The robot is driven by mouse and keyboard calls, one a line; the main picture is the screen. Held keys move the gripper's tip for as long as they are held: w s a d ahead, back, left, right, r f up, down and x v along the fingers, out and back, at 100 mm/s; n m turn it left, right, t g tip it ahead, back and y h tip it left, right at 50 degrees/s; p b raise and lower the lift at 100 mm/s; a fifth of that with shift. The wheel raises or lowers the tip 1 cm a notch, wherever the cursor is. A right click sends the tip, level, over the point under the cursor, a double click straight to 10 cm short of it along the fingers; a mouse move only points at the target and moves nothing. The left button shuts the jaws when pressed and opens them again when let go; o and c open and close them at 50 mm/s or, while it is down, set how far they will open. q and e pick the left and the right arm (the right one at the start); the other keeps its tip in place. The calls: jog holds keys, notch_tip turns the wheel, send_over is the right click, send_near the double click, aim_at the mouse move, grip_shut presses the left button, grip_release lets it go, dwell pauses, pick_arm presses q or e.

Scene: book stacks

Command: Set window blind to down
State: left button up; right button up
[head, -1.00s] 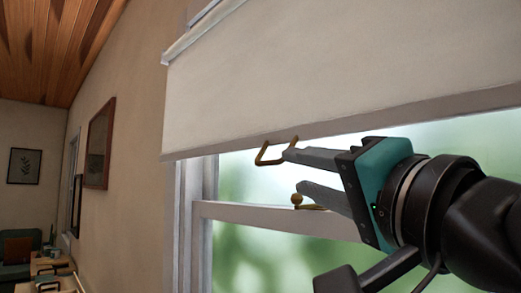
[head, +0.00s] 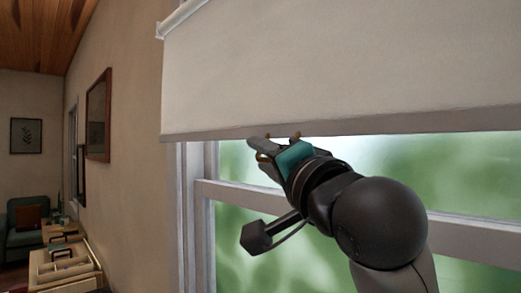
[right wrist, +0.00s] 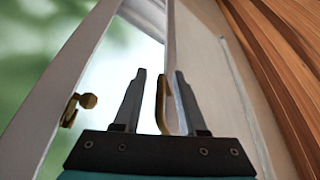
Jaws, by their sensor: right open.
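The window blind (head: 330,75) is a pale roller shade covering the upper part of the window, its bottom edge above the sash rail. It also shows in the right wrist view (right wrist: 205,75). A small brass loop handle (right wrist: 162,105) hangs from its bottom edge. My right gripper (right wrist: 161,75) is open, with a finger on each side of the handle. In the head view my right gripper (head: 266,147) is at the bottom edge and mostly hides the handle. Contact with the fingers cannot be told. My left gripper is not in view.
A brass window latch (right wrist: 82,103) sits on the sash rail beside the gripper. The white window frame (head: 450,232) runs below the blind. Framed pictures (head: 98,115) hang on the left wall. Desks (head: 65,265) and a green armchair (head: 27,222) stand far left.

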jog(key=shift+w+a+r, duration=0.15)
jog(key=shift+w+a, duration=0.1)
jog(key=shift+w, duration=0.3)
jog(key=shift+c, duration=0.3)
jog(key=c, duration=0.6)
dwell(0.6)
